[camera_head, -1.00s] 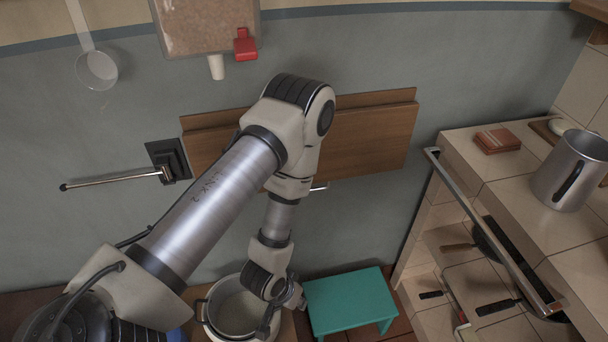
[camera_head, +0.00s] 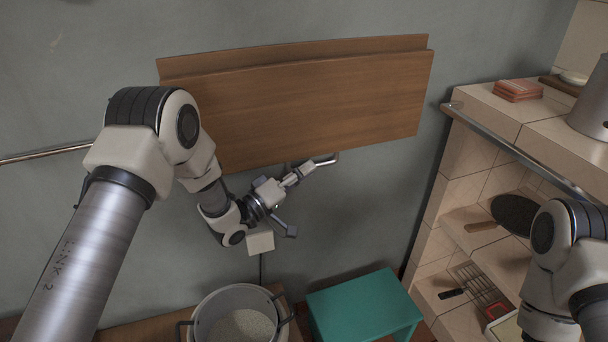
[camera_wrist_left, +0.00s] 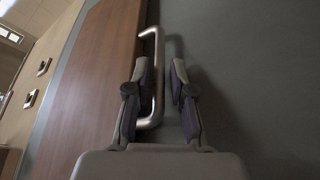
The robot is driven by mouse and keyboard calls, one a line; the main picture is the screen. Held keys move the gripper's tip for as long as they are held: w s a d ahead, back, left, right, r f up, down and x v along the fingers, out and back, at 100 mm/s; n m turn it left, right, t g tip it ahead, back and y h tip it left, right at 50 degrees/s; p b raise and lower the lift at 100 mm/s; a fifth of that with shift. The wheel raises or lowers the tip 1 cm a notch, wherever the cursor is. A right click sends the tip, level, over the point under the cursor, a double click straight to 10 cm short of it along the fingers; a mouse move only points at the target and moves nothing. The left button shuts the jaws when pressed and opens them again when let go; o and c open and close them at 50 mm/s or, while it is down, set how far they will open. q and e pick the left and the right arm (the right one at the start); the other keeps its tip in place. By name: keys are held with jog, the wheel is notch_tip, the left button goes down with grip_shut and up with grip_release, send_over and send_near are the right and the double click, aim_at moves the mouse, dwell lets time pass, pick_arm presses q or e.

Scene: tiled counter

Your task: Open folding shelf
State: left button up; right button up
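The folding shelf (camera_head: 320,100) is a brown wooden board hanging flat down against the grey wall. A thin metal handle (camera_head: 327,160) sticks out at its lower edge. My left gripper (camera_head: 305,170) is at this handle, just below the board. In the left wrist view the handle (camera_wrist_left: 158,75) lies between the two fingers of the left gripper (camera_wrist_left: 160,66), nearer the left finger. The fingers stand apart, with a gap to the right of the bar. The shelf board (camera_wrist_left: 90,80) fills the left of that view. My right gripper is out of view; only part of its arm shows at the right.
A large pot (camera_head: 240,315) and a teal stool (camera_head: 364,308) stand below the shelf. A tiled counter (camera_head: 490,115) with a metal rail (camera_head: 520,152) is at the right, with pans on its lower shelves. The wall in front of the board is clear.

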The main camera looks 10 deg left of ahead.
pick_arm(q)
jog(key=shift+w+d+r, duration=0.15)
jog(key=shift+w+d, duration=0.2)
jog(key=shift+w, duration=0.05)
jog(key=shift+c, duration=0.4)
grip_shut()
